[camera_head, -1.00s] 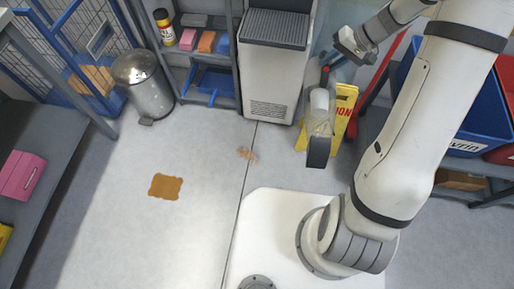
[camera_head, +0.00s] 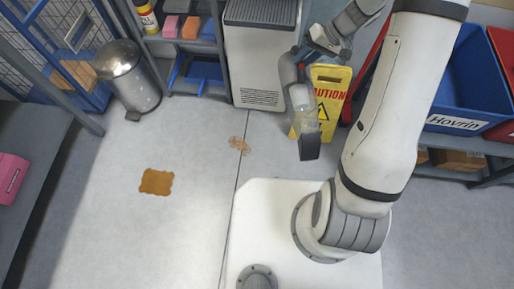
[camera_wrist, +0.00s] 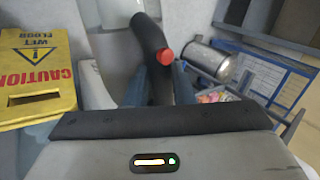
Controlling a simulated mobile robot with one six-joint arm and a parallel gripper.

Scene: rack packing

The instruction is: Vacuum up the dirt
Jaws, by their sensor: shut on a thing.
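A small patch of loose brown dirt (camera_head: 239,145) lies on the grey floor in the head view, in front of the white cabinet. A flat orange-brown stain (camera_head: 156,181) lies further left on the floor. My gripper (camera_wrist: 160,88) is shut on the handle of a grey hand vacuum (camera_head: 300,98). The vacuum hangs with its dark nozzle pointing down, right of the dirt and apart from it. In the wrist view its body (camera_wrist: 160,155) shows lit indicators, and its black handle bears a red button. The dirt is not visible in the wrist view.
A yellow caution sign (camera_head: 331,88) stands close behind the vacuum. The white cabinet (camera_head: 262,55) and a metal bin (camera_head: 128,78) stand along the back. A blue crate (camera_head: 462,85) is on the right shelf. The floor around the dirt and stain is clear.

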